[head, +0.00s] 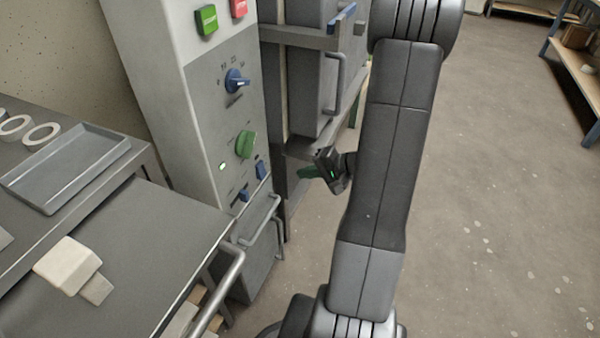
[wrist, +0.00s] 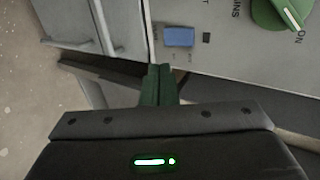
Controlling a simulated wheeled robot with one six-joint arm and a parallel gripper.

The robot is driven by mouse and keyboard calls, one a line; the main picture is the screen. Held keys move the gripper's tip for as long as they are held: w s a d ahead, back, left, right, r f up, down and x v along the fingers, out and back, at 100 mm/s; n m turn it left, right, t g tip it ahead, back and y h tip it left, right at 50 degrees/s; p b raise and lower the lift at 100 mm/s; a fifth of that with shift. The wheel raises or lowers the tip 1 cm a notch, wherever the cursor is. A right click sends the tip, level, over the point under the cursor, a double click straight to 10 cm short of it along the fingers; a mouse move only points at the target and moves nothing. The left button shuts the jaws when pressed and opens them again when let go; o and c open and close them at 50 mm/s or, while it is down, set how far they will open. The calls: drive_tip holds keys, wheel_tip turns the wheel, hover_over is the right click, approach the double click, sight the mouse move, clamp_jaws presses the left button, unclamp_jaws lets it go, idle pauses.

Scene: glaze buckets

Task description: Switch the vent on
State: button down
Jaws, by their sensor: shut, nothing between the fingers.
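The control panel (head: 225,110) stands left of my arm. Contact with the panel is not visible.
A green knob (head: 246,144) marked MAINS in the wrist view, a lit green lamp (head: 222,167) and a blue knob (head: 237,80) are on the panel. Handles (head: 262,215) project below. A bench with a grey tray (head: 70,165) is at left. Floor at right is clear.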

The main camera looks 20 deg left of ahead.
drive_tip(key=b, duration=0.1)
approach(264, 175)
drive_tip(key=f+x, duration=0.1)
drive_tip(key=x, duration=0.4)
drive_tip(key=shift+w+a+f, duration=0.1)
drive_tip(key=shift+a, duration=0.5)
drive_tip(key=shift+f+b, duration=0.15)
drive_tip(key=shift+b, duration=0.2)
drive_tip(key=shift+a+y+b, duration=0.25)
drive_tip(key=shift+y+b, duration=0.15)
drive_tip(key=shift+b, duration=0.65)
drive_tip(key=shift+r, duration=0.85)
